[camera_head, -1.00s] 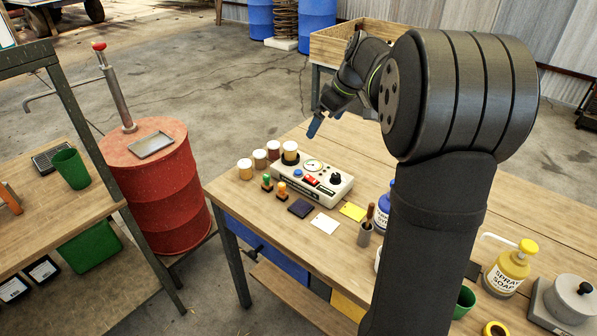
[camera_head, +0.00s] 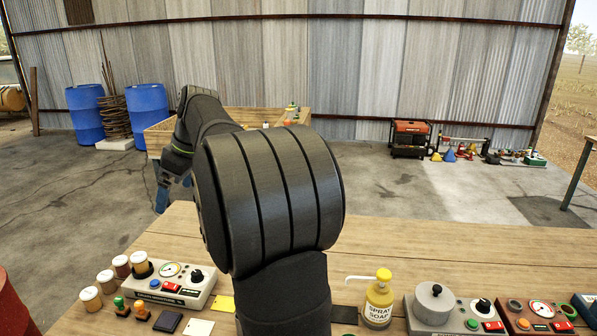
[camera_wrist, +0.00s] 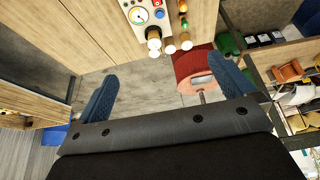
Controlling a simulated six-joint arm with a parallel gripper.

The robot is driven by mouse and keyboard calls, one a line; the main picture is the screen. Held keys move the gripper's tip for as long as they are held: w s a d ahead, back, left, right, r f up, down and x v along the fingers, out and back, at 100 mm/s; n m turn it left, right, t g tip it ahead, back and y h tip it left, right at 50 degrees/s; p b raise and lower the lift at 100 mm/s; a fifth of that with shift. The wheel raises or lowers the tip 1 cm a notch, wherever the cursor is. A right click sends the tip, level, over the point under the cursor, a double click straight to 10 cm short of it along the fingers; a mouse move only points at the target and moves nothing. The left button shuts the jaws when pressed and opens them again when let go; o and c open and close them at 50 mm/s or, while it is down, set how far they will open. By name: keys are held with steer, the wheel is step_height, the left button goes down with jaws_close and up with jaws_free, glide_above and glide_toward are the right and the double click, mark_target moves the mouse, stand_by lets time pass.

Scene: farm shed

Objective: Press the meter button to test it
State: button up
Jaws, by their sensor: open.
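A pale meter box (camera_head: 186,293) with a round dial, a blue button (camera_head: 154,284), a red switch and a black knob sits on the wooden workbench at the lower left of the head view. In the wrist view the meter (camera_wrist: 130,6) is cut by the top edge, with its dial and blue button (camera_wrist: 159,14) showing. My gripper (camera_head: 167,192) is in the air beyond the bench's far left side, partly hidden behind my arm. In the wrist view my gripper's (camera_wrist: 165,88) blue fingers are spread apart with nothing between them.
A spray soap bottle (camera_head: 379,298), a box with a metal pot (camera_head: 433,302) and another dial box (camera_head: 541,316) are to the right. A red drum (camera_wrist: 195,66) stands beside the bench.

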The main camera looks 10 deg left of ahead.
jaws_close()
stand_by(1.5)
